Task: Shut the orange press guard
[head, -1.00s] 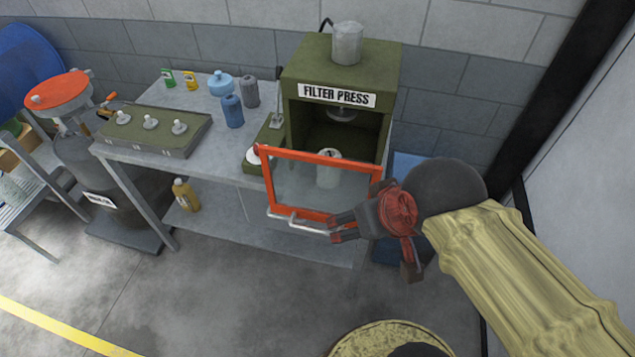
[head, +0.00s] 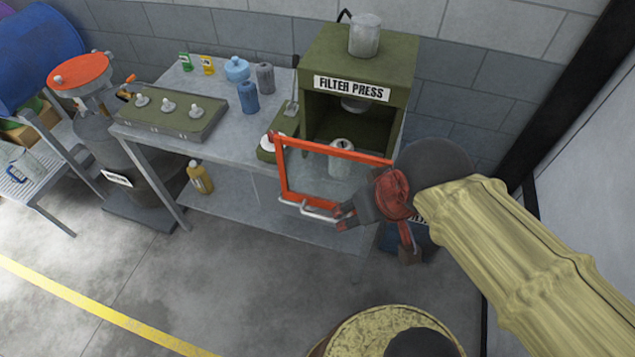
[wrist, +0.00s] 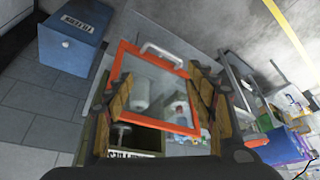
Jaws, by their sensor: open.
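The orange press guard (head: 283,170) is an orange-framed clear panel with a grey bar handle (head: 308,213). It stands open, swung out in front of the olive filter press (head: 400,65). Part of its right side is hidden behind my gripper. My gripper (head: 345,217) is open and empty, close to the right end of the handle in the head view; contact cannot be told. In the wrist view the guard (wrist: 120,60) lies between and beyond the spread fingers of my gripper (wrist: 161,78), with the handle (wrist: 163,53) at its top edge.
The grey bench (head: 225,150) carries bottles (head: 247,97) and an olive box with knobs (head: 170,115). A blue bin (wrist: 75,42) stands beside the press. A yellow-topped drum (head: 350,335) is in front. The floor (head: 200,270) before the bench is clear.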

